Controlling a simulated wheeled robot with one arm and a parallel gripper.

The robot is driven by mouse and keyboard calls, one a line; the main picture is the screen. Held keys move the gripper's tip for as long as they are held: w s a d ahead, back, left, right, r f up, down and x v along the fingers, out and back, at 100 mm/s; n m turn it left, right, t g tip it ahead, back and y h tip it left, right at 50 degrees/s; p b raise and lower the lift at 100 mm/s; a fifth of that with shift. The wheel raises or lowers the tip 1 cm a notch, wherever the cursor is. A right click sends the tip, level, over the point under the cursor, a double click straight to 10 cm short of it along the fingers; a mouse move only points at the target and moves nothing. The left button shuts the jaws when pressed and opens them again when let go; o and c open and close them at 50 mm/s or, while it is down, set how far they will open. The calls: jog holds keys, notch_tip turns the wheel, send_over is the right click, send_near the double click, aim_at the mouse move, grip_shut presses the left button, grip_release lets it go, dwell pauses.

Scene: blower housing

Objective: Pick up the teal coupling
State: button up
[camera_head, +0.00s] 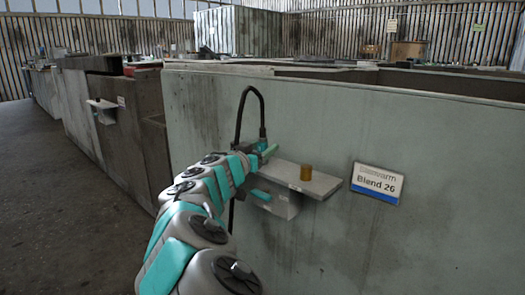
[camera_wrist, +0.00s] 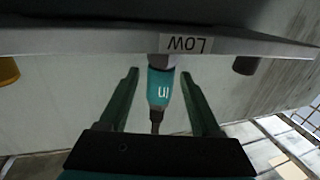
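The teal coupling (camera_wrist: 160,85), marked "IN", is in the middle of the wrist view, with a dark hose end on its near side. In the head view the coupling (camera_head: 262,133) hangs at the end of a black hose loop, by the left end of a grey shelf (camera_head: 322,184). My gripper (camera_wrist: 159,77) is open, its two green fingers on either side of the coupling with a gap on each side. In the head view my gripper (camera_head: 266,154) is small and partly hidden by my arm.
A brass cylinder (camera_head: 306,173) stands on the shelf; part of it shows in the wrist view (camera_wrist: 8,71). A dark stub (camera_wrist: 246,65) is to the right there. A "LOW" label (camera_wrist: 186,44) marks the shelf edge. A "Blend 26" sign (camera_head: 377,184) is on the housing wall.

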grip_shut()
dwell(0.4)
jog(key=shift+r, duration=0.15)
notch_tip(320, 180, up, 28)
jog(key=p, duration=0.2)
jog(key=shift+p, duration=0.35)
dwell(0.3)
